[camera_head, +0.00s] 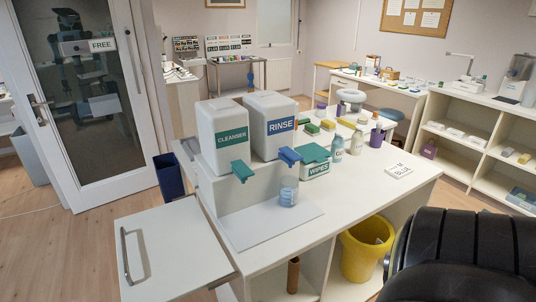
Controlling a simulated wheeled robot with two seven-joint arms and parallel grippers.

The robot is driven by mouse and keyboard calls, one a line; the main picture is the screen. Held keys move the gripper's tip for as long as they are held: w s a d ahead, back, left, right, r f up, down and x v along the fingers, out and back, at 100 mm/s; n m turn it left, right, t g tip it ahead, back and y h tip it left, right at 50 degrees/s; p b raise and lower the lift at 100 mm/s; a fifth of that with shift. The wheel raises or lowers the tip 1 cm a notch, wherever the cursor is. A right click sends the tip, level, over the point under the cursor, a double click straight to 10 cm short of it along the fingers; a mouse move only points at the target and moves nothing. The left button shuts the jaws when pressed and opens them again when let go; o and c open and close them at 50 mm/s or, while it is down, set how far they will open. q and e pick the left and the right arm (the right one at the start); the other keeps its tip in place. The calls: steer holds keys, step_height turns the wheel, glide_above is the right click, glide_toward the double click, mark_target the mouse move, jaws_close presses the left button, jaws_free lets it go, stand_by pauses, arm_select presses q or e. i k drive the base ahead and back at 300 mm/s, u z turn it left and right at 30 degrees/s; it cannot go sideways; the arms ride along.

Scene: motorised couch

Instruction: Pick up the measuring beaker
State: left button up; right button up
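The measuring beaker (288,191) is a small clear cup with blue markings. It stands upright on the white drip board (265,222), below the blue lever of the white RINSE dispenser (268,106). The white CLEANSER dispenser (220,140) with a green lever is to its left. Neither of my grippers shows in this view, so I cannot see whether they are open or shut.
A WIPES box (316,168), two bottles (337,149) and several small coloured items stand behind the beaker to the right. The right front of the white counter (365,201) is mostly clear. A handled white panel (175,255) juts out left; a yellow bin (365,252) stands below.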

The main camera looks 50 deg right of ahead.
mark_target(289, 184)
steer(key=z, duration=0.2)
steer(key=i, duration=0.85)
steer(key=z, duration=1.8)
